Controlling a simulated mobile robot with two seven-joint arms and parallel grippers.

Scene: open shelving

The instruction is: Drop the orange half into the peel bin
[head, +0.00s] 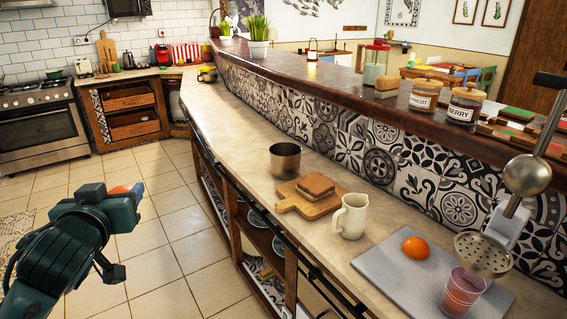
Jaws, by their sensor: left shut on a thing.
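My left gripper (122,202) is at the left, over the tiled floor and away from the counter. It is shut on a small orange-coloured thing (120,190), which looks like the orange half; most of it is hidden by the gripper. A round orange (416,248) lies on the grey cutting board (385,265) at the right; I cannot tell whether it is whole or cut. An open grey metal container (285,161) stands on the counter and may be the peel bin; no label shows. My right gripper is not in view.
A wooden board (288,203) with bread (316,185), a cream jug (350,216), a pink glass (462,291) and a metal citrus press (525,176) stand on the counter. A raised ledge with jars runs behind. The counter beyond the metal container is largely clear.

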